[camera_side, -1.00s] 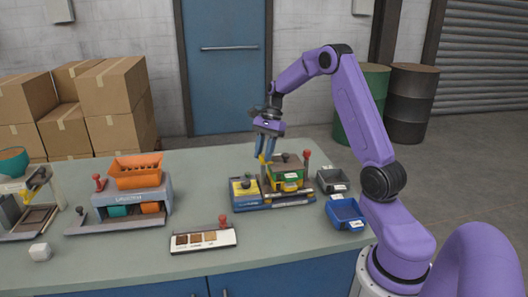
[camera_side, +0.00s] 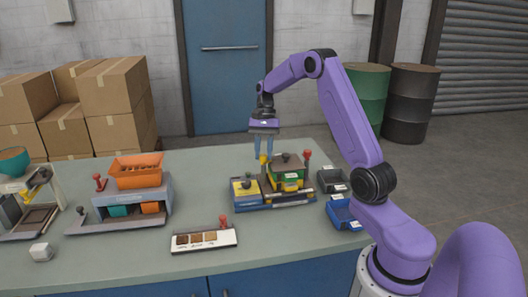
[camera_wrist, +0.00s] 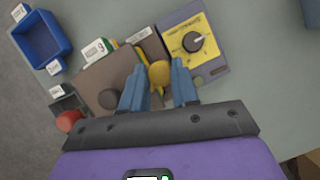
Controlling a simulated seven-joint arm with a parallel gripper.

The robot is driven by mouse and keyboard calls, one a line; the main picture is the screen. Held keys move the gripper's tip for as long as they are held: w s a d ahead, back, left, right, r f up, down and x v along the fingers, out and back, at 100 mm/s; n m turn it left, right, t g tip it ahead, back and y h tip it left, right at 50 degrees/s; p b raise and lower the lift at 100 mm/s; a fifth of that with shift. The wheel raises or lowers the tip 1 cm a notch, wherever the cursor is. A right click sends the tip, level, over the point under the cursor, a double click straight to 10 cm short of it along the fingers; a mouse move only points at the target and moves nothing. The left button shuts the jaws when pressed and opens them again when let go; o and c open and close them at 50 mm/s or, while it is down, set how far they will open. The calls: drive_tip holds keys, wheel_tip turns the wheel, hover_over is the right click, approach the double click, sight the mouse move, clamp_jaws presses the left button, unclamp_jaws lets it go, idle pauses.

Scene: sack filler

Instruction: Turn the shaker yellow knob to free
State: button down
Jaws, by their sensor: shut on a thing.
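The yellow knob (camera_wrist: 159,74) is round and sits between my blue fingers in the wrist view. In the side view the yellow knob (camera_side: 263,159) shows at my fingertips, on top of a yellow upright part at the machine's back left. My gripper (camera_side: 264,157) points down and is shut on the knob; it also shows in the wrist view (camera_wrist: 159,86). The shaker machine (camera_side: 275,203) has a blue base and a green and yellow box (camera_side: 287,172) with a dark knob on top. Lettering on it is too small to read.
A yellow panel with a black dial (camera_wrist: 192,42) is beside the knob. A red-topped post (camera_side: 307,155) stands at the machine's right. Grey (camera_side: 333,181) and blue (camera_side: 346,212) bins are further right. A sample tray (camera_side: 204,239) lies in front; an orange-hopper machine (camera_side: 137,172) is left.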

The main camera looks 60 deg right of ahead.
drive_tip(key=n+g+h, duration=0.1)
drive_tip(key=n, duration=0.5)
drive_tip(key=shift+w+a+n+g+h, duration=0.1)
drive_tip(key=shift+w+n+g+h, duration=0.05)
drive_tip(key=shift+n+g+h, duration=0.2)
drive_tip(key=n+h, duration=0.1)
drive_tip(key=n, duration=0.2)
drive_tip(key=n+h, duration=0.1)
drive_tip(key=n, duration=0.2)
drive_tip(key=shift+a+r+g, duration=0.1)
drive_tip(key=shift+a+g, duration=0.05)
drive_tip(key=shift+g, duration=0.2)
drive_tip(key=c, duration=0.9)
unclamp_jaws()
drive_tip(key=shift+o, duration=0.2)
drive_tip(key=v, duration=1.2)
drive_tip(key=shift+a, duration=0.2)
drive_tip(key=shift+w+a, duration=0.1)
